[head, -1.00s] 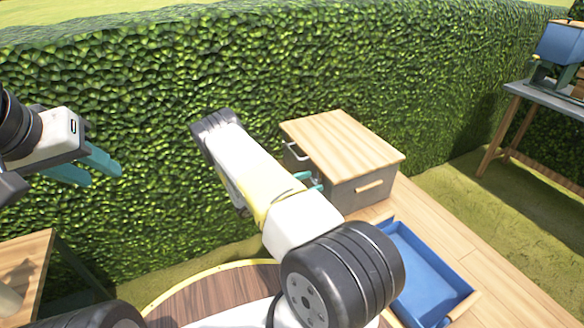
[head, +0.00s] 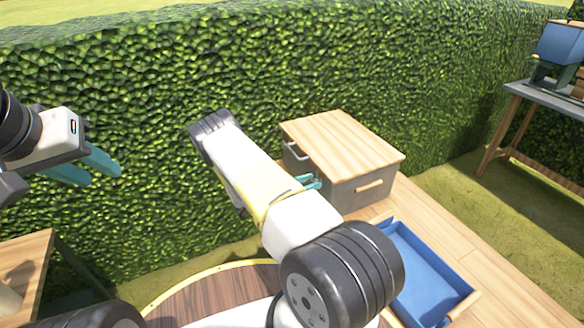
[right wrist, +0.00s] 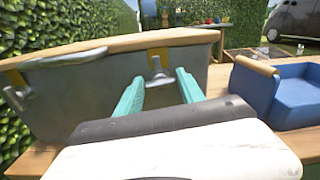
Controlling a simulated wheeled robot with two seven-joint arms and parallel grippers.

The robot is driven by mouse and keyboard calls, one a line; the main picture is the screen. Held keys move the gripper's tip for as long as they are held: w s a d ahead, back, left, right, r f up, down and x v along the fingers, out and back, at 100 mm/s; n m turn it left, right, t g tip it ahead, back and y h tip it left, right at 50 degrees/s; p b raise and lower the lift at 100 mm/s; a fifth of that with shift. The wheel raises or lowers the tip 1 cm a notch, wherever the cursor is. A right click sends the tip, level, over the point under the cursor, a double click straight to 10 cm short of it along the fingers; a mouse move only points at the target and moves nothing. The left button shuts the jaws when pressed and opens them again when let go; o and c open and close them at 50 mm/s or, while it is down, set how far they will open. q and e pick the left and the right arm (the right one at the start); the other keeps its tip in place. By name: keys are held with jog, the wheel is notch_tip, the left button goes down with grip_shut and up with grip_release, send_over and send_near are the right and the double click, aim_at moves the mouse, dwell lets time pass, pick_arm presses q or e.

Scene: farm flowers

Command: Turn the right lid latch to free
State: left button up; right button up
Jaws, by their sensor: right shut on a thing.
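A grey metal box (head: 345,190) with a light wooden lid (head: 342,138) stands on the wooden deck in front of the hedge. In the right wrist view its wall (right wrist: 90,92) fills the left half, and the right lid latch (right wrist: 158,72) hangs below an orange plate under the lid edge. My right gripper (right wrist: 160,82) has its teal fingers on either side of this latch and is shut on it. In the head view my right gripper (head: 309,182) is partly hidden by my arm. My left gripper (head: 104,176) is open and empty, in the air at the left.
A second latch (right wrist: 16,92) and a pale bar handle (right wrist: 70,57) are on the same wall. A blue tray (head: 425,275) lies on the deck in front of the box. A wooden table (head: 28,258) stands at lower left, a workbench (head: 545,108) at far right.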

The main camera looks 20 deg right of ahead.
jog(key=n, duration=0.8)
jog(key=shift+w+f+n, duration=0.1)
jog(key=shift+w+n, duration=0.05)
jog(key=shift+n, duration=0.25)
jog(key=n, duration=0.4)
jog(key=shift+n, duration=0.3)
jog(key=shift+a+f+n, duration=0.1)
jog(key=shift+f+n, duration=0.05)
jog(key=shift+n, duration=1.35)
jog(key=o, duration=1.4)
jog(key=shift+c, duration=0.2)
